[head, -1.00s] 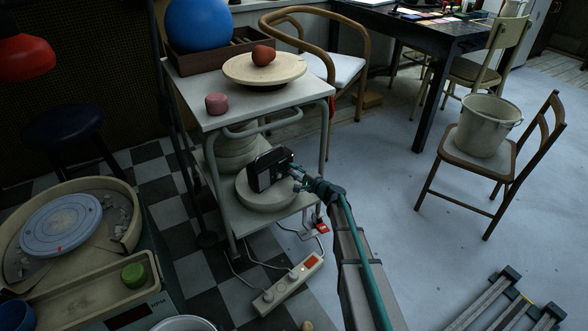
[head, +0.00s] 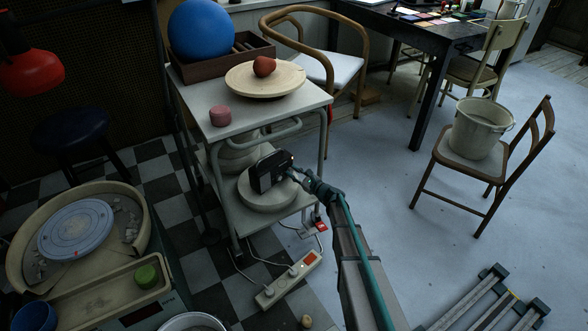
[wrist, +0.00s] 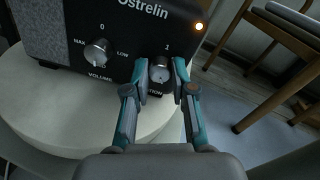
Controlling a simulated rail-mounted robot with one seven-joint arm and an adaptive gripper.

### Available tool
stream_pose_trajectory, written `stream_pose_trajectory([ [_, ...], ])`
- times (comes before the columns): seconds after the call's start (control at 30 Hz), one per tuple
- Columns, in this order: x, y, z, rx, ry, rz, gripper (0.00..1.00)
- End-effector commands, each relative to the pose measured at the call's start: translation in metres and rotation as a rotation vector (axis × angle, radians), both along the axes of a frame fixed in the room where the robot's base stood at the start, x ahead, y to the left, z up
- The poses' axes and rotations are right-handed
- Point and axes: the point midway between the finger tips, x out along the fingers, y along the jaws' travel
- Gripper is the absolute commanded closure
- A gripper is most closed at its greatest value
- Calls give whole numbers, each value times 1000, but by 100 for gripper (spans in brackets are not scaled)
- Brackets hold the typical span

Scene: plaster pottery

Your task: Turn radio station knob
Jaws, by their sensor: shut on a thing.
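The black radio (head: 269,170) stands on a round pale slab (head: 266,196) on the lower shelf of the trolley. The volume knob (wrist: 97,52) is on the left of the panel. The station knob (wrist: 159,70) is on the right, its label partly hidden by my fingers. My gripper (wrist: 160,65) is shut with one finger on each side of the station knob. In the head view my gripper (head: 294,174) reaches the radio's front from the right.
The trolley's top shelf (head: 245,117) is above the radio and holds a blue ball (head: 201,24), a round board and a pink lump. A power strip (head: 288,281) with cables lies on the floor below.

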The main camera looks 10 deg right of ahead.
Motion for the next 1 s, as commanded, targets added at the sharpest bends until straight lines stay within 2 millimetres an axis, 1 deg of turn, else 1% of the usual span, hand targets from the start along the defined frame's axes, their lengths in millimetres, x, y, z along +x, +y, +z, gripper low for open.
stream_pose_trajectory([
  [0.03,1,0,4,36,24,0,100],
  [0.1,1,0,4,90,58,0,100],
  [0.3,1,-1,3,224,145,0,100],
  [0.5,1,-1,2,322,207,0,100],
  [0.73,0,-1,0,381,245,-1,100],
  [1.0,0,-1,-1,395,254,0,100],
])
